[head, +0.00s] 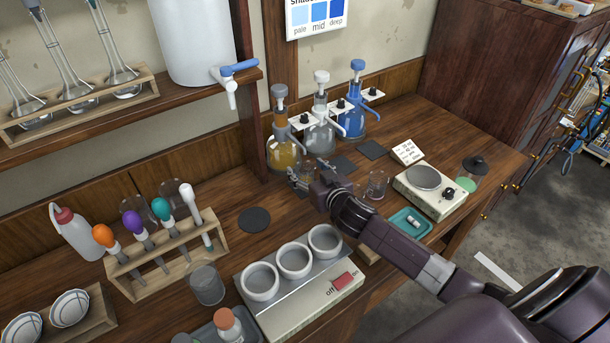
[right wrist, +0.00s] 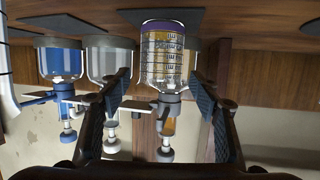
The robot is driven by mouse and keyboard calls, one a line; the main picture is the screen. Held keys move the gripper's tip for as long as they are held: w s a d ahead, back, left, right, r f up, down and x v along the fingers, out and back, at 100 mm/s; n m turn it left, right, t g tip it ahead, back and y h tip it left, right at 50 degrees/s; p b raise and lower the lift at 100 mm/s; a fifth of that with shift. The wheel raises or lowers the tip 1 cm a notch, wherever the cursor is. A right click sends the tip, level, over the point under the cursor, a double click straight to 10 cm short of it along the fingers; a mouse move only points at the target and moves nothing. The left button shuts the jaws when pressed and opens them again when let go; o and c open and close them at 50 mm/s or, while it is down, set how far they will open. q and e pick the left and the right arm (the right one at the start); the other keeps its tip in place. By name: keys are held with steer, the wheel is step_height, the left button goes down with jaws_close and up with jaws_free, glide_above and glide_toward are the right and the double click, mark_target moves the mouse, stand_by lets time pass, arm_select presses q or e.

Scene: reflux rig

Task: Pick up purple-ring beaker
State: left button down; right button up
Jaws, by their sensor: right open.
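The purple-ring beaker (right wrist: 163,58) is clear glass with dark graduation marks and a purple band. In the right wrist view, which is upside down, it shows upright on the bench, between and beyond my right gripper's fingers (right wrist: 163,88). An amber bottle shows through and behind it. In the head view the beaker (head: 307,172) is partly hidden by my right gripper (head: 308,178), just in front of the amber dispenser bottle. My right gripper is open, with visible space on both sides of the beaker. My left gripper is not in view.
Amber (head: 284,152), clear (head: 319,137) and blue (head: 351,122) dispenser bottles stand close behind. Another beaker (head: 376,184) and a round-plate scale (head: 430,190) stand to the right. A three-well heater (head: 300,300) lies in front. Bench around the dark round mat (head: 255,220) is clear.

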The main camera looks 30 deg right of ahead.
steer(key=shift+x, duration=0.8)
steer(key=shift+r, duration=0.1)
steer(key=c, duration=1.3)
steer(key=shift+s+r, duration=0.1)
steer(key=shift+s+r, duration=0.35)
steer(key=shift+s, duration=0.05)
steer(key=s+r+p, duration=0.1)
steer(key=s+r, duration=0.3)
steer(key=s+r+p, duration=0.1)
steer(key=s+r, duration=0.3)
steer(key=s+a+r+p, duration=0.1)
steer(key=s+r, duration=0.3)
steer(key=s, duration=0.1)
steer(key=shift+p, duration=0.4)
